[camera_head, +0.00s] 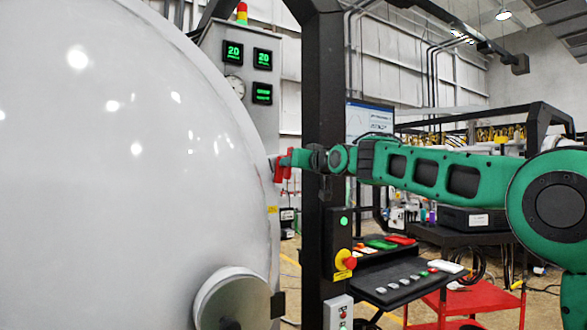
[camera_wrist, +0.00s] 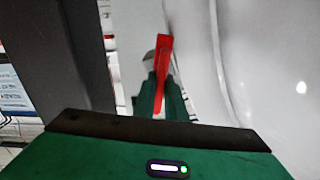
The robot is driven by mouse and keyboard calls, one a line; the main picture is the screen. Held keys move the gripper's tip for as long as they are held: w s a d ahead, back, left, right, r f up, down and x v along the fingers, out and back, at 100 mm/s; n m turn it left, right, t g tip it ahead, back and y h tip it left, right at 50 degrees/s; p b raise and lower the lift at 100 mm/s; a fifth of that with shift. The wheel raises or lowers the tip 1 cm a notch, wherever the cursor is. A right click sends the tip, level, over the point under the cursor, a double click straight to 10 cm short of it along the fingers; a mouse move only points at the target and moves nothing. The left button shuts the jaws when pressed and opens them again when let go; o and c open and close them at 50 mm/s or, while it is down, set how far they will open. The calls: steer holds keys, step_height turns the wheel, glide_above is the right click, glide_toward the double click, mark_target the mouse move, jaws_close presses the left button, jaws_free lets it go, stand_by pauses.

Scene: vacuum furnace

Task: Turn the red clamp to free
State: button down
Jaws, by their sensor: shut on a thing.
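The red clamp (camera_head: 281,168) sits at the right rim of the big white furnace door (camera_head: 130,150) in the head view. My gripper (camera_head: 290,158) reaches it from the right and is shut on it. In the wrist view the red clamp (camera_wrist: 162,72) stands upright, slightly tilted, between the green fingers of my gripper (camera_wrist: 160,98). The curved white door surface (camera_wrist: 270,60) is close by on its right. The clamp's mount is partly hidden behind my gripper.
A dark upright post (camera_head: 324,100) stands just right of the clamp, beside my wrist. A grey cabinet with green displays (camera_head: 262,59) stands behind the door.

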steer(key=n, duration=0.5)
steer(key=shift+w+d+f, duration=0.15)
steer(key=shift+w+f, duration=0.1)
steer(key=shift+f, duration=0.05)
stand_by(0.4)
steer(key=c, duration=1.8)
jaws_free()
steer(key=shift+w+f, duration=0.15)
steer(key=shift+s+r+n, duration=0.2)
steer(key=shift+r+n, duration=0.05)
steer(key=shift+n, duration=0.05)
steer(key=shift+s+d, duration=0.2)
steer(key=shift+s, duration=0.2)
steer(key=v, duration=0.9)
steer(key=shift+s+d, duration=0.25)
